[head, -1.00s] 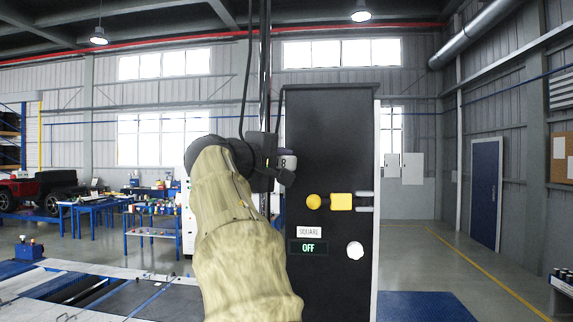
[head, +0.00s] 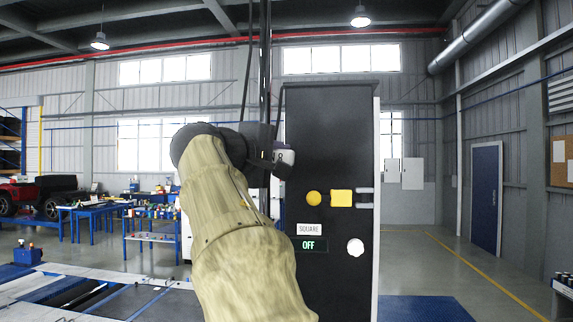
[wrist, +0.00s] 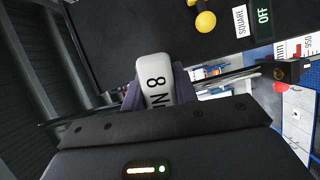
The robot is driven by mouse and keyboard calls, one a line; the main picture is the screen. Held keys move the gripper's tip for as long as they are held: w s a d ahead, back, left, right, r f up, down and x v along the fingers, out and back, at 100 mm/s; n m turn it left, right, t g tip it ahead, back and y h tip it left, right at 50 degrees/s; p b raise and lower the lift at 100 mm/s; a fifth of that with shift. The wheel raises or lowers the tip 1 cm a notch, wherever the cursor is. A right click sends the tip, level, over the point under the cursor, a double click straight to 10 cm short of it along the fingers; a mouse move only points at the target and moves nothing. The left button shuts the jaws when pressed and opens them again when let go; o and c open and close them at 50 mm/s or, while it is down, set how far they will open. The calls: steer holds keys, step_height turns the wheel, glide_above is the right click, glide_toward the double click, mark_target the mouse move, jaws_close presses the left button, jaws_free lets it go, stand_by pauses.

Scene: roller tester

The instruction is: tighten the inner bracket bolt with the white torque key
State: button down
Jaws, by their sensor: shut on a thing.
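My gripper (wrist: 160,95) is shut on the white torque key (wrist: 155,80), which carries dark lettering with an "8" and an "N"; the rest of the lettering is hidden. In the head view the key (head: 284,157) shows as a small white end beside my gripper (head: 270,157), in front of the left edge of the tall black panel (head: 330,120). A grey two-pronged bracket (head: 365,206) sits at the panel's right edge, beside a yellow block (head: 341,198). I cannot make out the inner bracket bolt in either view.
The panel also carries a yellow round knob (head: 313,198), a "SQUARE" label (head: 309,229), a display reading "OFF" (head: 309,245) and a white knob (head: 355,247). Blue workbenches (head: 150,238) stand behind to the left. Open floor lies right of the panel.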

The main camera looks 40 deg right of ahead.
steer(key=shift+s+a, duration=0.15)
steer(key=n+h+b, duration=0.1)
steer(key=n, duration=0.1)
steer(key=shift+f+n+b, duration=0.1)
steer(key=shift+n+b, duration=0.3)
steer(key=n+t+b, duration=0.1)
steer(key=n, duration=0.1)
steer(key=shift+n+h, duration=0.3)
steer(key=shift+h, duration=0.1)
steer(key=shift+r, duration=0.35)
